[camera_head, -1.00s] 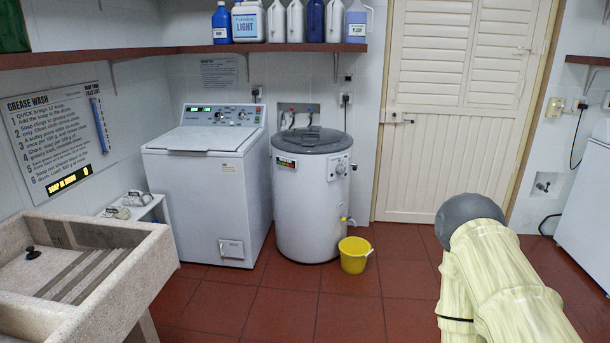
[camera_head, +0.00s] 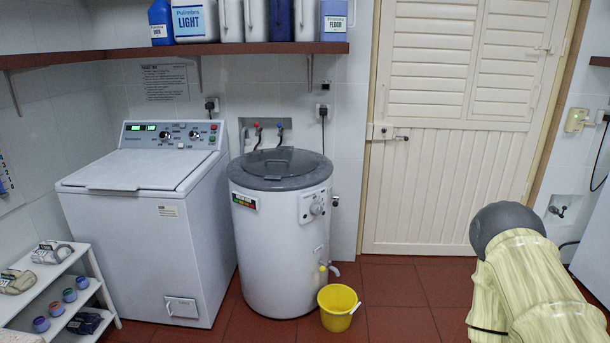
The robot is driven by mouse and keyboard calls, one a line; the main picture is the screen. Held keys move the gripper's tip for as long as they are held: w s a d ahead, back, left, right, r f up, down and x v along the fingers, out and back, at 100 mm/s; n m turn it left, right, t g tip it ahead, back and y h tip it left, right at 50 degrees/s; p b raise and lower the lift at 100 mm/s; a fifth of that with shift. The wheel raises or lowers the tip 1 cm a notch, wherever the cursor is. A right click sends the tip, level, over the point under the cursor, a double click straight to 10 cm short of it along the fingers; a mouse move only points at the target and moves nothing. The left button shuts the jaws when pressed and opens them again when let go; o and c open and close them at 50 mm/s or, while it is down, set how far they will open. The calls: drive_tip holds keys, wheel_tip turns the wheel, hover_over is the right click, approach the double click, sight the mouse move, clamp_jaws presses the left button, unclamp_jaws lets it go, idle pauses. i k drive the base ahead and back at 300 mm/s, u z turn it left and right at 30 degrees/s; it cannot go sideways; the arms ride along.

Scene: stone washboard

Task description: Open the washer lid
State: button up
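The washer (camera_head: 150,235) is a white top-loading machine at the left, against the back wall. Its flat white lid (camera_head: 138,170) is closed, with a handle lip along the front edge. A control panel (camera_head: 172,135) with a green lit display stands behind the lid. To its right is a white round tub machine (camera_head: 280,245) with a dark grey round lid (camera_head: 280,165), also closed. My arm shows at the lower right, well apart from both machines. My gripper is not in view.
A yellow bucket (camera_head: 338,307) stands on the floor before the round machine. A small white rack (camera_head: 75,290) with jars stands left of the washer. A shelf (camera_head: 200,52) with bottles runs above. The red tiled floor (camera_head: 405,290) ahead is clear.

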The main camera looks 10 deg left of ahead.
sight(125, 170)
drive_tip(key=u, duration=0.2)
drive_tip(key=i, duration=1.6)
drive_tip(key=u, duration=1.25)
drive_tip(key=i, duration=0.9)
drive_tip(key=u, duration=1)
